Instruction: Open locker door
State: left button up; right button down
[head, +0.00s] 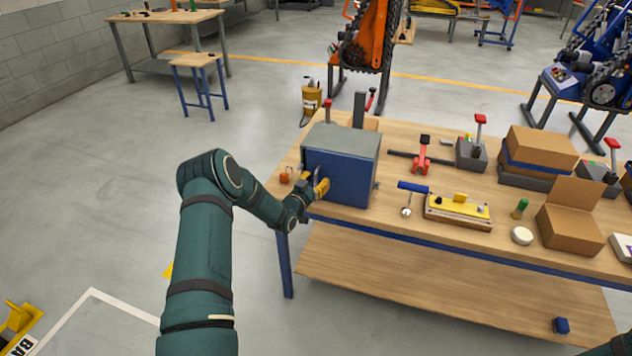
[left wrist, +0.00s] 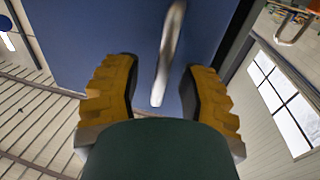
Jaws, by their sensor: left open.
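The locker is a grey-topped box with a blue door (head: 345,180), standing at the left end of the workbench. The door looks shut. In the left wrist view the blue door (left wrist: 90,40) fills the middle, with a pale metal handle (left wrist: 169,55) running along it. My left gripper (head: 321,184) is at the door front. In the wrist view its yellow fingers (left wrist: 160,95) are open, one on each side of the handle's lower end, with gaps on both sides. In the head view the gripper hides part of the handle.
The wooden workbench (head: 400,240) holds a red clamp (head: 422,155), a yellow fixture (head: 458,209), a blue-handled tool (head: 411,190) and cardboard boxes (head: 570,222) right of the locker. A small stool (head: 195,62) stands farther back.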

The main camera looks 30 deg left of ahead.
pick_arm(q)
jog(key=shift+w, duration=0.1)
grip_shut()
jog(key=shift+d, duration=0.1)
